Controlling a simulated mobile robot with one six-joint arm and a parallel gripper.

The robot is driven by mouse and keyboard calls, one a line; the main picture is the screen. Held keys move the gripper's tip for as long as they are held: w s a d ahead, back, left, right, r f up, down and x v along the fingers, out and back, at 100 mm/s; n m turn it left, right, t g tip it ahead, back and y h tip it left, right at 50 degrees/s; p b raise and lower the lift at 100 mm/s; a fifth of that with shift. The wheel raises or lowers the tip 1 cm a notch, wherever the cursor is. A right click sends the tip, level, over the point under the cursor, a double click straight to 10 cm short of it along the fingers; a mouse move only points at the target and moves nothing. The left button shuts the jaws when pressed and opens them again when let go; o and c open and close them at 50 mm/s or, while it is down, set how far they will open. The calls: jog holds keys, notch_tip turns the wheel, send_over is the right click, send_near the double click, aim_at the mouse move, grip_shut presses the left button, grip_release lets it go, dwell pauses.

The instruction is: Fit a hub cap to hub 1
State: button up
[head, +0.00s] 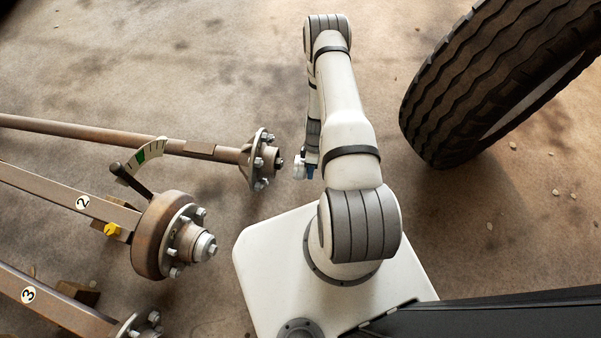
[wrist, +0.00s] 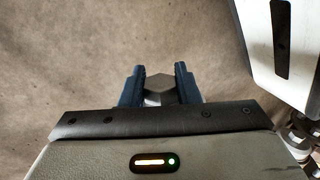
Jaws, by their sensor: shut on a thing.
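The top axle's hub (head: 262,160), with no number in sight, has a flange with several studs and a dark centre end facing right. I take it as hub 1 from the 2 and 3 on the axles below. My gripper (head: 303,168) is just right of this hub, mostly hidden by my arm. In the wrist view my gripper (wrist: 158,86) has its blue fingers shut on a grey, hex-faced piece (wrist: 158,91), which looks like the hub cap.
Hub 2 (head: 186,240) has a brown drum and a silver end. A lever with a green-marked scale (head: 148,153) stands behind it. Hub 3 (head: 140,326) is cut off below. A large tyre (head: 480,85) stands at the right. The floor behind my arm is clear.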

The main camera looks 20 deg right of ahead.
aim_at(296, 166)
jog(key=shift+w+r, duration=0.1)
jog(key=shift+w+a+b, duration=0.3)
jog(key=shift+w+a, duration=0.2)
jog(key=shift+a, duration=0.3)
jog(key=shift+w+a+b, duration=0.25)
jog(key=shift+w+a, duration=0.3)
jog(key=shift+a, duration=0.3)
jog(key=shift+w+a+b, duration=0.3)
jog(key=shift+w+a, duration=0.2)
jog(key=shift+a, duration=0.3)
jog(key=shift+w+a+b, duration=0.4)
jog(key=shift+a+b, duration=0.05)
jog(key=shift+a, duration=0.2)
jog(key=o, duration=1.1)
jog(key=shift+o, duration=0.2)
jog(key=shift+r, duration=0.1)
